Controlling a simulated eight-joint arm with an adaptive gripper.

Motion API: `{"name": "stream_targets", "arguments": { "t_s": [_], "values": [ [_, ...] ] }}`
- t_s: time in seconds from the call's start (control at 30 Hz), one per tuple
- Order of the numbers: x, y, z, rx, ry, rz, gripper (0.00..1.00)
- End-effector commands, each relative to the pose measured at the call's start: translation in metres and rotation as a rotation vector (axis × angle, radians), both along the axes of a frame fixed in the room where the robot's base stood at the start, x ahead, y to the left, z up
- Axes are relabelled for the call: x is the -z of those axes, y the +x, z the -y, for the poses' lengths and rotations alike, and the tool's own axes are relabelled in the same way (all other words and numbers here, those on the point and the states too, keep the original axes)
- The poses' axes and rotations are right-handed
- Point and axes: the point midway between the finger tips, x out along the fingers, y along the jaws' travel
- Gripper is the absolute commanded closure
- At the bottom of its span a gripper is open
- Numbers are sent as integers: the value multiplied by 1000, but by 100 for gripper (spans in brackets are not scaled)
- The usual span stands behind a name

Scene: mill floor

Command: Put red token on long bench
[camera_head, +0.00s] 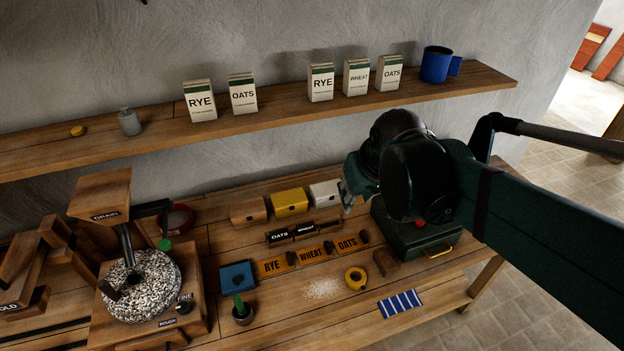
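A small red round thing (420,223), which looks like the red token, shows at the lid of the dark green box (400,240), just under my arm and partly hidden by it. The long wooden bench (225,235) runs across the picture below the wall shelf. The green box stands on its right part. My gripper (347,205) points down over the back of the bench beside a white box (325,193), left of the red thing. My arm hides much of it, and its finger gap is too small to judge.
A grain mill with a speckled stone (142,285) fills the left. Yellow (289,202) and tan (249,211) boxes, labelled plates, a yellow tape roll (356,278) and a striped cloth (400,303) lie on the bench. The shelf (290,112) overhangs behind. Some bare wood shows in front.

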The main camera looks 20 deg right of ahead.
Motion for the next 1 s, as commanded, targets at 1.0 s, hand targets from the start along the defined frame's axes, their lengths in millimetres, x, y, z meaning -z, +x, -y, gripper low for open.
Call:
{"name": "stream_targets", "arguments": {
  "t_s": [1.0],
  "values": [
    [-4,-55,-76,-78,37,163,72]
  ]
}}
